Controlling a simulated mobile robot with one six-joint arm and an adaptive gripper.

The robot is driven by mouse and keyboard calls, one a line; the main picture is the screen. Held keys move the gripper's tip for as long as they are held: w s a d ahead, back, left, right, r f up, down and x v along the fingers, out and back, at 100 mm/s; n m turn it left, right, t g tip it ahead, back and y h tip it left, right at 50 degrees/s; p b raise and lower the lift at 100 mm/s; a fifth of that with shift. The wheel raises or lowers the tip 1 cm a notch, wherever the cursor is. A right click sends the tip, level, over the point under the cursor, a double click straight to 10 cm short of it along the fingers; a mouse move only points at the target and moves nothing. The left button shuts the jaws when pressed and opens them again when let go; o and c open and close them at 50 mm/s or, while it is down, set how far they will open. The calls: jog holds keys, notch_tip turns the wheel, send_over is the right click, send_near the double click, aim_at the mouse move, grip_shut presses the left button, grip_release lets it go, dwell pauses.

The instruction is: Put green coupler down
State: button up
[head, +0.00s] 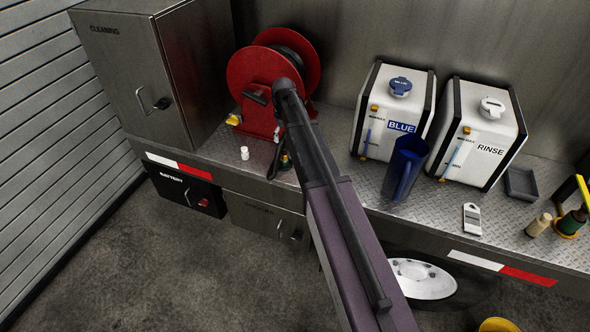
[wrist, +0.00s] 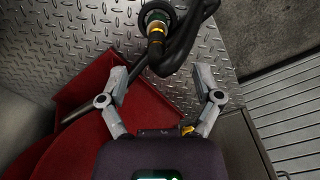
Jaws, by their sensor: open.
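The green coupler (wrist: 158,14) shows at the top of the wrist view, with a yellow-orange band and a black hose (wrist: 185,40) joined to it. It rests on the diamond-plate deck (wrist: 85,40). In the head view the coupler (head: 286,161) is a small green and yellow spot beside my arm, partly hidden. My gripper (wrist: 160,72) is open, its two fingers spread apart with nothing between the tips. The coupler lies beyond the fingertips, apart from them. In the head view my arm covers most of the gripper.
A red hose reel (head: 258,80) stands close behind the gripper. A small white bottle (head: 244,153) is to its left. A blue jug (head: 405,165), the BLUE tank (head: 385,95) and the RINSE tank (head: 470,150) stand to the right. A steel cabinet (head: 125,70) is at the left.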

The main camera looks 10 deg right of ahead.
jog(key=s+m, duration=0.4)
jog(key=s, duration=2.3)
jog(key=shift+s+a, duration=0.35)
jog(key=shift+a, duration=0.1)
